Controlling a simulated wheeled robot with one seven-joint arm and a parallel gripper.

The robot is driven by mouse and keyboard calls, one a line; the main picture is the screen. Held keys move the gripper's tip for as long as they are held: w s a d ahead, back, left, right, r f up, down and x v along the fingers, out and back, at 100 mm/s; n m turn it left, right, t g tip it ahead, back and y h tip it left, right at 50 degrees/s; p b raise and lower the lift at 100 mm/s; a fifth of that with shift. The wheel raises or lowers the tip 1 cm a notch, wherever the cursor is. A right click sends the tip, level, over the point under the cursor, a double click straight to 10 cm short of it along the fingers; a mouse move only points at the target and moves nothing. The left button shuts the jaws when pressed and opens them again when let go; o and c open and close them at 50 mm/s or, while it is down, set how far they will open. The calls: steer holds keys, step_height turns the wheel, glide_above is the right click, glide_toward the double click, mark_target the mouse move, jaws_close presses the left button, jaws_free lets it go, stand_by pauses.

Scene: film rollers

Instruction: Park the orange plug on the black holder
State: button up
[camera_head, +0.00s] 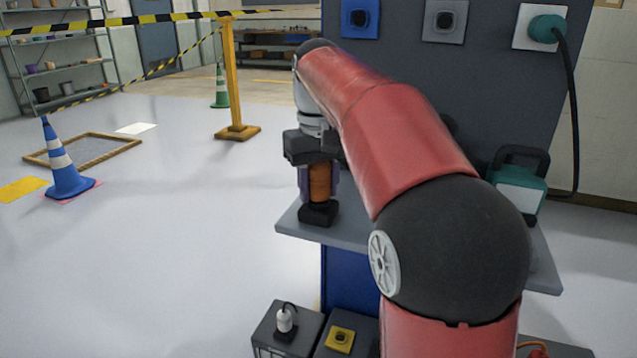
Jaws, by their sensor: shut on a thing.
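My gripper (319,188) points down over the left end of the grey shelf (300,232). Its purple fingers are shut on the orange plug (320,180), which is upright between them. The black holder (318,213) stands on the shelf directly below the plug. The plug's lower end meets the top of the holder in the picture; I cannot tell whether it is seated in it or just above. My red arm hides much of the shelf's middle and right.
The dark panel behind carries a blue socket (360,18), a grey socket (445,20) and a teal plug (546,28) with a hanging black cable. A teal case (520,185) stands on the shelf at right. Grey boxes (286,335) sit below. Open floor lies left, with a blue cone (62,165).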

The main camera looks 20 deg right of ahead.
steer(key=shift+f, duration=0.4)
